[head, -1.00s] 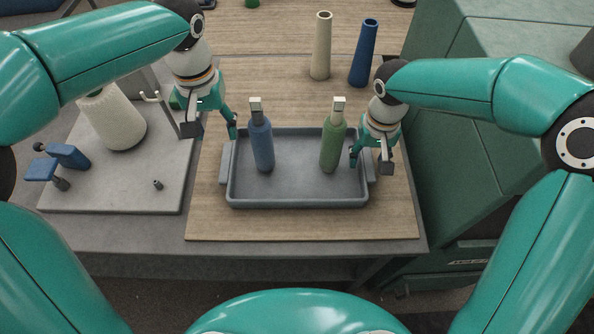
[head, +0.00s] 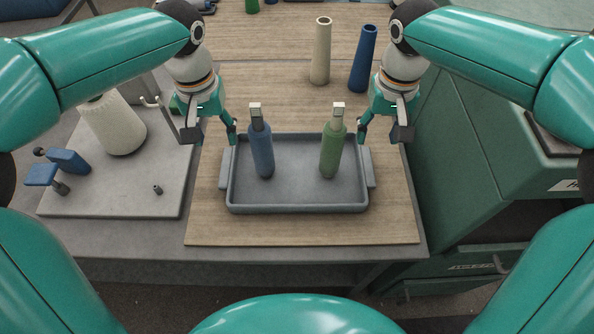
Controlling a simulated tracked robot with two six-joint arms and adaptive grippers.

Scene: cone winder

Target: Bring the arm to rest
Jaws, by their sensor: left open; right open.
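My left gripper (head: 211,133) is open and empty, just beyond the left back corner of the grey tray (head: 298,208). My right gripper (head: 382,134) is open and empty, just beyond the tray's right back corner. In the tray stand a blue bottle-like piece (head: 261,150) on the left and a green one (head: 331,150) on the right, both upright with pale tops. Both grippers are apart from these pieces.
A cream cone (head: 321,50) and a blue cone (head: 362,60) stand at the back of the wooden board (head: 300,232). A white yarn cone (head: 115,125) stands on a grey plate (head: 125,195) at left. A green cabinet (head: 455,160) stands at right.

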